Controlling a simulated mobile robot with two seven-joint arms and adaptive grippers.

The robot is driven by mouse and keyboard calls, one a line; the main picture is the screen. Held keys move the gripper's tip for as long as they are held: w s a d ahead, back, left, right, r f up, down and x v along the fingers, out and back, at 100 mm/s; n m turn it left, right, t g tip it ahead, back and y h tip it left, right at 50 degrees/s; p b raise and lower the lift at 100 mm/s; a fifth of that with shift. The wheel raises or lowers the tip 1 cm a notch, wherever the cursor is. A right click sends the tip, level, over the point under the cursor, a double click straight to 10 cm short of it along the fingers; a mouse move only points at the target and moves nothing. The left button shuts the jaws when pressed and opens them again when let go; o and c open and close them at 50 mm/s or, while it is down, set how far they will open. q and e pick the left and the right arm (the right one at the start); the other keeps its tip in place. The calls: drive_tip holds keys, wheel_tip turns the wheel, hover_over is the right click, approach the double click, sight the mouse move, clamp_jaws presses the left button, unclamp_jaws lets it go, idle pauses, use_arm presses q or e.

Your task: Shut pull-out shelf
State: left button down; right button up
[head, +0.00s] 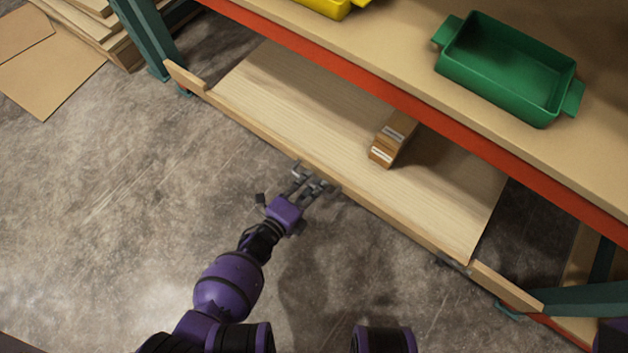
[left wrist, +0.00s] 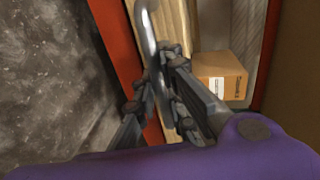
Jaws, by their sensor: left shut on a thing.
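The pull-out shelf (head: 290,115) is a pale wooden board low under the orange beam, with its top surface in view. My left gripper (head: 309,180) is at the middle of its front edge. In the left wrist view the fingers (left wrist: 156,82) are shut on a grey metal handle (left wrist: 147,28) at the shelf's front board (left wrist: 176,22). The fingers hide part of the handle. My right gripper is not in view.
A small cardboard box (head: 391,140) sits on the pull-out shelf; it also shows in the left wrist view (left wrist: 220,75). A green tray (head: 452,82) and a yellow bin (head: 327,7) stand on the upper shelf. Teal posts (head: 147,38) flank it. Open concrete floor lies in front.

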use_arm(q)
drive_tip(key=shift+w+d, duration=0.15)
drive_tip(key=shift+w, duration=0.1)
drive_tip(key=c, duration=1.8)
unclamp_jaws()
drive_tip(key=shift+s, duration=0.1)
drive_tip(key=v, duration=1.2)
